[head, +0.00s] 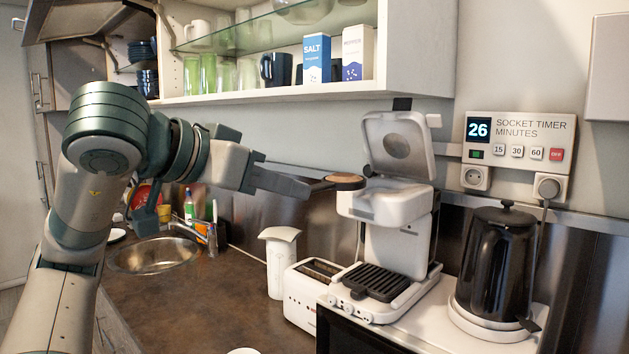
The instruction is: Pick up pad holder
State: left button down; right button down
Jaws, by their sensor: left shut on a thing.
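The pad holder (345,181) shows as a round, brownish disc with a dark rim and handle. My left gripper (312,186) is shut on its handle and holds it up in the air, roughly level. The disc is in front of the white coffee machine (397,205) in the picture, by the left edge of its upper body. I cannot tell whether it touches the machine. The machine's lid (398,140) stands open. My right gripper is not in view.
A white toaster (300,300) and a white canister (280,265) stand left of the machine. A black kettle (497,262) stands at the right. A shelf (280,95) with cups and boxes hangs above. The brown counter (190,295) is mostly clear.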

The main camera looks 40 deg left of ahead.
pick_arm(q)
jog(key=shift+s+a, duration=0.2)
jog(key=shift+s, duration=2.25)
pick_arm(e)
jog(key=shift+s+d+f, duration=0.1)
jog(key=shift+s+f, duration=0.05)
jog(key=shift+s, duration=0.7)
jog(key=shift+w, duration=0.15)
